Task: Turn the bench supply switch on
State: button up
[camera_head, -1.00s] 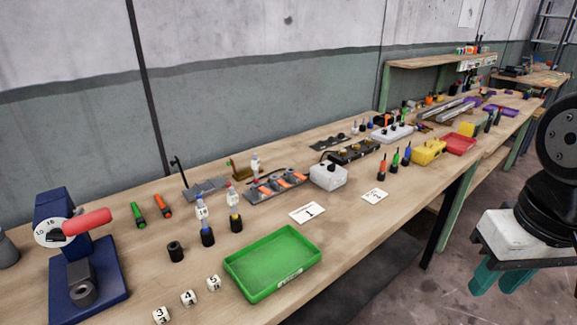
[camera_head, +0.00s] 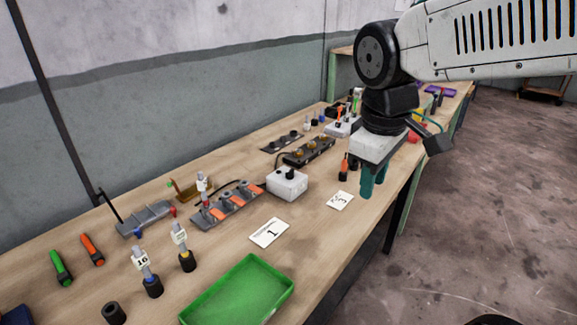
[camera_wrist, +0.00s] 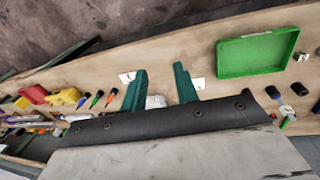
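The likely bench supply is a small white-grey box (camera_head: 287,185) with a dark knob or switch on top, on the bench in the head view. Its switch position is too small to tell. In the wrist view a white box (camera_wrist: 155,102) shows partly between my fingers, its lower part hidden by my gripper's body. My gripper (camera_head: 370,184) has teal fingers pointing down, to the right of the box and near the bench's front edge, apart from it. In the wrist view my gripper (camera_wrist: 160,72) has its fingers spread, with nothing held.
A card marked 1 (camera_head: 269,232) and another card (camera_head: 340,200) lie in front of the box. A green tray (camera_head: 237,290) is nearer. A strip with grey and orange parts (camera_head: 228,204) lies left of the box, a dark strip with brass knobs (camera_head: 309,151) behind it.

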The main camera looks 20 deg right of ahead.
jog(key=w+a+n+h, duration=0.1)
jog(key=w+n, duration=0.5)
jog(key=w, duration=0.6)
jog(key=n+t+h, duration=0.1)
jog(key=n, duration=1.2)
send_near(290, 174)
jog(key=x, duration=0.7)
jog(key=shift+w+d+f, duration=0.2)
jog(key=shift+w, duration=0.25)
jog(key=shift+h, duration=0.3)
grip_shut()
